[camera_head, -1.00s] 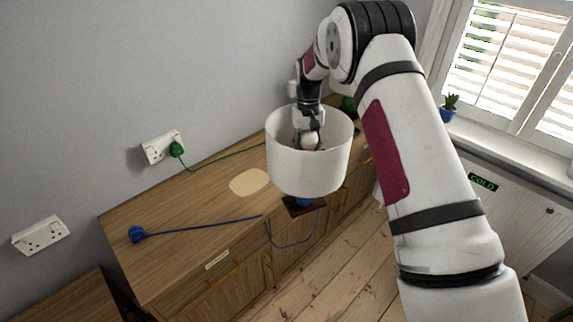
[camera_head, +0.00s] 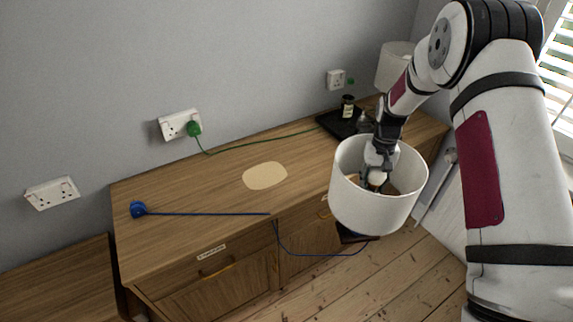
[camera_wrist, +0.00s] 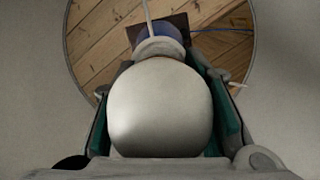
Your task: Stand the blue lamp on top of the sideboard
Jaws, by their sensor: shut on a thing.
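The blue lamp has a wide white shade (camera_head: 365,212); its dark square base (camera_head: 352,238) shows just below. My gripper (camera_head: 376,178) reaches down inside the shade and is shut on the lamp around its bulb. In the wrist view the round pale bulb (camera_wrist: 160,112) lies between the fingers, with the blue body (camera_wrist: 160,31) and dark base beyond it against floorboards. The lamp hangs roughly upright in front of the sideboard (camera_head: 225,205). The shade hides most of its body. Its blue cord (camera_head: 310,254) loops up over the sideboard's front edge to a blue plug (camera_head: 138,209).
A pale oval patch (camera_head: 265,175) lies on the sideboard top, with clear wood around it. A black tray (camera_head: 332,122) with a dark bottle (camera_head: 347,106) and a second white-shaded lamp (camera_head: 394,66) stand at the far right. A green cord (camera_head: 255,144) crosses the back.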

